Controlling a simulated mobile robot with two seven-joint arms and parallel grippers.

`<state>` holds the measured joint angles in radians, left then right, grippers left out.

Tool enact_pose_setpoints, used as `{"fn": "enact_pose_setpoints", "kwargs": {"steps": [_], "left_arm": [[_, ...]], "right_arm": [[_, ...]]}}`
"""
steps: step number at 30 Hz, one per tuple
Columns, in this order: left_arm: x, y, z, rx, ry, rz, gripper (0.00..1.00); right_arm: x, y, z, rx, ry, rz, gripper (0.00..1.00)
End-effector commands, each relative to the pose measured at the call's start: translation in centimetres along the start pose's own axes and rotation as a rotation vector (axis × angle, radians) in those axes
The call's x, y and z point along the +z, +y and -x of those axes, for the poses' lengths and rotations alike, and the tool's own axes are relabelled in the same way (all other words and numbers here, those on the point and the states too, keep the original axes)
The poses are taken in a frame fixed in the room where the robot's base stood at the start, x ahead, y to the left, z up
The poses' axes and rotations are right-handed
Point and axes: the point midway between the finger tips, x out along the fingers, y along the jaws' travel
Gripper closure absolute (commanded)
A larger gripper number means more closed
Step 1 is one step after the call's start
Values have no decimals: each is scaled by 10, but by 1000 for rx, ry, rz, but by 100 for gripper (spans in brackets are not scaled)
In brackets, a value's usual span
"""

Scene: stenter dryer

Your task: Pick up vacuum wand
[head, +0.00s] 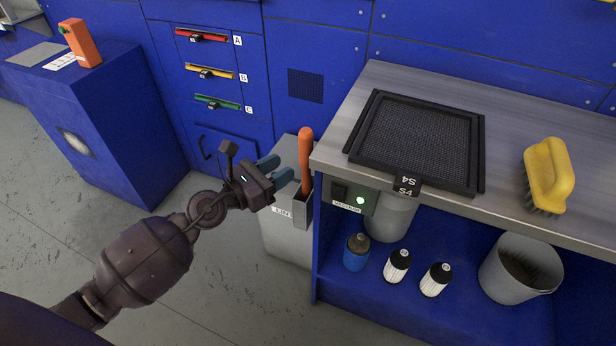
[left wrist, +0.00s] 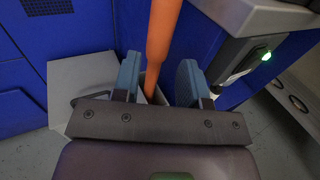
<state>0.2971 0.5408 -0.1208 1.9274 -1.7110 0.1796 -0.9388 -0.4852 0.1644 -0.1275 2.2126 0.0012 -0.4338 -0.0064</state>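The vacuum wand is an orange rod (head: 306,160) standing upright in a grey holder (head: 302,211) at the left end of the workbench. My left gripper (head: 281,172) is open, just left of the wand in the head view. In the left wrist view the wand (left wrist: 161,45) rises between the two blue-grey fingers (left wrist: 158,82), with gaps on both sides. Its lower end is hidden in the holder. My right gripper is not in view.
A grey lint bin (head: 281,235) stands below the wand. The workbench (head: 340,150) edge is close on the right, with a vacuum switch box (head: 348,197) under it. A black mesh filter (head: 418,140) and yellow brush (head: 548,175) lie on top. Open floor lies at left.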

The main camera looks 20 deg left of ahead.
Motion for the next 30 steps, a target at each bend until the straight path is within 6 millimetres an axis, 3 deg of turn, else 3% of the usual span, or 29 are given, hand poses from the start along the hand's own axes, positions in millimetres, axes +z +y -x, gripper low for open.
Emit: {"fn": "enact_pose_setpoints", "kwargs": {"steps": [6,11,21,30], "left_arm": [[1,0,-23,1,-2,1,60],[-1,0,-31,1,0,4,60],[-4,-1,-72,2,0,4,60],[-4,-1,-76,1,1,4,60]], "right_arm": [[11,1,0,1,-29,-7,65],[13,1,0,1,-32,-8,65],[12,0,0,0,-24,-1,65],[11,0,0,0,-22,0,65]]}}
